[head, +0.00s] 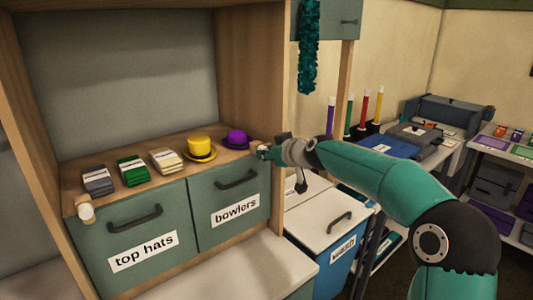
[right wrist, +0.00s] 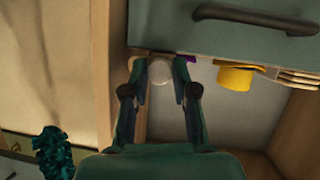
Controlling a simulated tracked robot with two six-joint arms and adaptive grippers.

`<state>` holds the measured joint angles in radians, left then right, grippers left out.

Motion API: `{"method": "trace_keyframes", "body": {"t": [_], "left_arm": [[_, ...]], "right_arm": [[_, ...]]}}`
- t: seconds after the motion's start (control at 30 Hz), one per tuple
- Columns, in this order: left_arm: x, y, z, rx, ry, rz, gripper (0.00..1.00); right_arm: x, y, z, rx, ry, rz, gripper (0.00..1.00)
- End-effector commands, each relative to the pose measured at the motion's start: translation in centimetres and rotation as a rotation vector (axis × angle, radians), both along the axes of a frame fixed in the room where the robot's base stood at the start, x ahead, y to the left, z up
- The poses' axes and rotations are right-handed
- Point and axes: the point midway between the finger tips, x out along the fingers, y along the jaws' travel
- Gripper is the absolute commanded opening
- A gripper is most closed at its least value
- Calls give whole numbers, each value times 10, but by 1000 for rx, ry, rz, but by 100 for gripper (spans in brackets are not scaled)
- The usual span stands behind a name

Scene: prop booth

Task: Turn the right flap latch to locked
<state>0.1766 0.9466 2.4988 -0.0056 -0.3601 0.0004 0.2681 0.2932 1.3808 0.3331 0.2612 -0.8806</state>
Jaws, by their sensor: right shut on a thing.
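The right flap latch is a pale round knob (right wrist: 159,71) in the right wrist view, at the upper outer corner of the bowlers flap (head: 229,203). My right gripper (head: 264,152) reaches in from the right to that corner and covers most of the latch in the head view. In the right wrist view its two fingers (right wrist: 158,82) stand on either side of the knob and are shut on it. Which way the latch is turned cannot be made out. The left latch (head: 86,208) is a pale wooden piece beside the top hats flap (head: 134,240). My left gripper is out of view.
On the shelf above the flaps stand a yellow hat (head: 199,147), a purple hat (head: 237,139) and several banded stacks (head: 133,171). A teal boa (head: 310,45) hangs right of the cabinet. A blue wash bin (head: 337,262) stands below my right arm.

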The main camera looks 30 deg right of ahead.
Motion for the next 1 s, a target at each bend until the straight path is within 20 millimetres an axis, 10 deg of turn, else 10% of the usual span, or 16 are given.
{"method": "trace_keyframes", "body": {"t": [1.0], "left_arm": [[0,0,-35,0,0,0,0]], "right_arm": [[1,-4,-2,437,33,-1,0]]}}
